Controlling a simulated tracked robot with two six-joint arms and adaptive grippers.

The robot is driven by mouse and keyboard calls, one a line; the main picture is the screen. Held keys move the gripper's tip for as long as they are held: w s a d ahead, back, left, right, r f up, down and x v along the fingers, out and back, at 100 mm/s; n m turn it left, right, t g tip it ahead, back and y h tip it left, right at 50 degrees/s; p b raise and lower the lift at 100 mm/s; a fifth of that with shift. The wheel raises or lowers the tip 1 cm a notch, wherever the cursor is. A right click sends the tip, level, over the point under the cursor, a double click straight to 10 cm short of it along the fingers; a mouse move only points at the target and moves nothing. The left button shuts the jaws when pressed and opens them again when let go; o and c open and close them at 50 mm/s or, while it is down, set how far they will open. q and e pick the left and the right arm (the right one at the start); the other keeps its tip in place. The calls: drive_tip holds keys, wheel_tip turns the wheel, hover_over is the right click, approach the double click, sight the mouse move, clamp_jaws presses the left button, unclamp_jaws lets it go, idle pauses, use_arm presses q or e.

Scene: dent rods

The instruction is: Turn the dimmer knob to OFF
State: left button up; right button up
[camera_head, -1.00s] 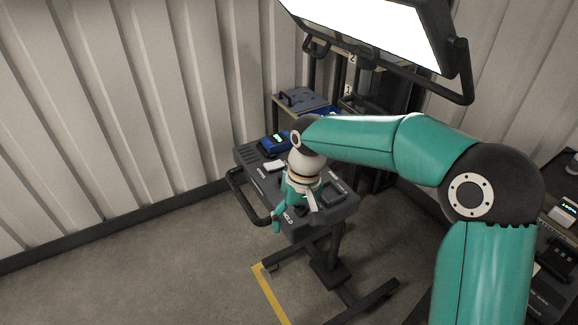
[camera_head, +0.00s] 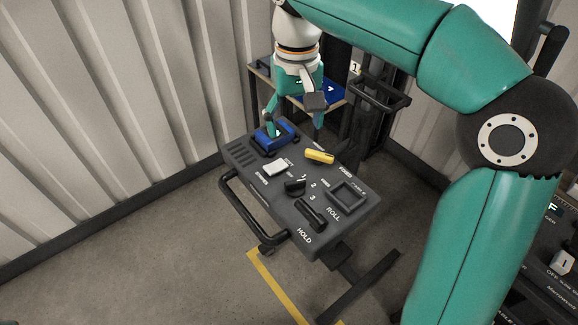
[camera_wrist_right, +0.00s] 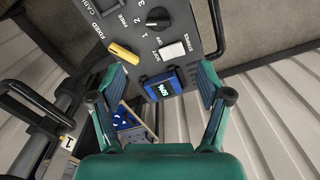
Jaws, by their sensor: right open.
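A black rotary knob (camera_head: 295,187) with numbers 1, 2 and 3 beside it sits on the grey console; it also shows in the right wrist view (camera_wrist_right: 157,18). No knob marked as a dimmer is readable there. My right gripper (camera_head: 294,116) is open and empty above the console's far end, near the blue device (camera_head: 276,138). In the right wrist view the device (camera_wrist_right: 163,86) lies between the open fingers. My left gripper is out of view.
The console also holds a yellow handle (camera_head: 319,156), a white switch (camera_head: 275,168), a square frame (camera_head: 347,195) and a black handle (camera_head: 311,212). A black rail (camera_head: 250,205) runs along its near side. A shelf with a blue item (camera_head: 325,92) stands behind. Open floor lies left.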

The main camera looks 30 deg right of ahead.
sight(295, 181)
wheel_tip(295, 181, down, 17)
drive_tip(key=shift+s+d+r+b, duration=0.1)
drive_tip(key=shift+r+b, duration=0.1)
drive_tip(key=shift+b, duration=0.25)
drive_tip(key=c, duration=1)
drive_tip(key=shift+d, duration=0.1)
drive_tip(key=shift+c, duration=0.8)
